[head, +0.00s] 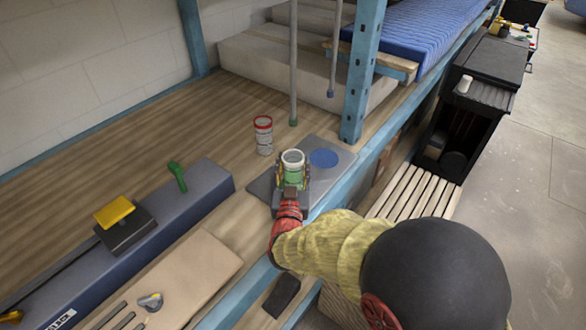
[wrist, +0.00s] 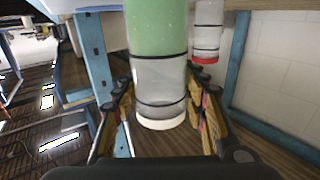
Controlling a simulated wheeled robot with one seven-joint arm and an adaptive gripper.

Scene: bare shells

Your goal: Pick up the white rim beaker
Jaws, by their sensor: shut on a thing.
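The white rim beaker (head: 293,157) is upright at the dark grey mat (head: 265,186) on the wooden shelf. It has a white rim, a clear upper part and a green lower part. My gripper (head: 292,173) is shut on the beaker from the near side, with a finger on each side of it. The wrist view shows the beaker (wrist: 160,75) upside down, white rim lowest in the picture, between the fingers of my gripper (wrist: 162,100). Its base is hidden, so I cannot tell whether it touches the mat.
A blue disc (head: 324,158) lies on the mat to the right. A blue post (head: 362,75) and a hanging grey rod (head: 293,70) are close behind. A long blue-grey box (head: 160,220) lies left.

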